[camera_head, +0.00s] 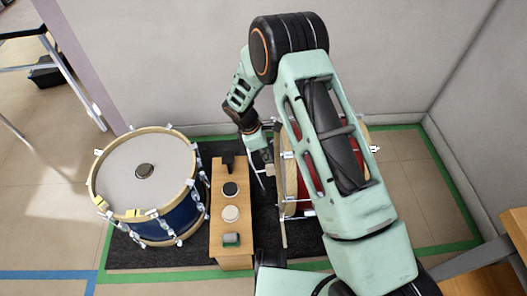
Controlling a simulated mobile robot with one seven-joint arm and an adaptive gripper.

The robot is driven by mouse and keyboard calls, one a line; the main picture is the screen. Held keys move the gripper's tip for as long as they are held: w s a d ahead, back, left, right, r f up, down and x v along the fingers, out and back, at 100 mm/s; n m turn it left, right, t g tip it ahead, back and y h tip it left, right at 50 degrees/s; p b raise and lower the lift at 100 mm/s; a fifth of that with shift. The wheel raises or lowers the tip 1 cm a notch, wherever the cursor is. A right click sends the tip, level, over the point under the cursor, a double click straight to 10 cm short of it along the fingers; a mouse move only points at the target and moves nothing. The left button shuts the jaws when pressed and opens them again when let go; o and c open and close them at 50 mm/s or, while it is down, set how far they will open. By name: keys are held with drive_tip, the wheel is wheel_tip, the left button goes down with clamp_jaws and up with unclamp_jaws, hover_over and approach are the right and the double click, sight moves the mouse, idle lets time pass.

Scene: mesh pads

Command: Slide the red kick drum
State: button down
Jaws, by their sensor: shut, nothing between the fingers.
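The red kick drum (303,190) stands on the dark mat right of the wooden box, with pale wooden hoops and metal lugs. My arm covers most of it, so its middle and much of its right side are hidden. My gripper (268,166) points down between the wooden box and the drum's left side. It is shut and empty. It looks close to the drum's left hoop, but I cannot tell whether it touches.
A blue drum (178,217) with a pale head stands at the left. A wooden box (232,259) bears several small black, white and green items. A dark mat (130,252) lies below, edged by green tape. Grey walls close the back and right.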

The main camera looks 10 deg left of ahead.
drive_tip(key=shift+w+d+f+b, duration=0.2)
drive_tip(key=shift+d+f, duration=0.2)
drive_tip(key=shift+d, duration=0.3)
drive_tip(key=shift+w+d+f+b, duration=0.2)
drive_tip(key=shift+d+f, duration=0.2)
drive_tip(key=shift+d, duration=0.35)
drive_tip(key=shift+w+d+f+b, duration=0.2)
drive_tip(key=shift+d+f, duration=0.2)
drive_tip(key=shift+d, duration=0.3)
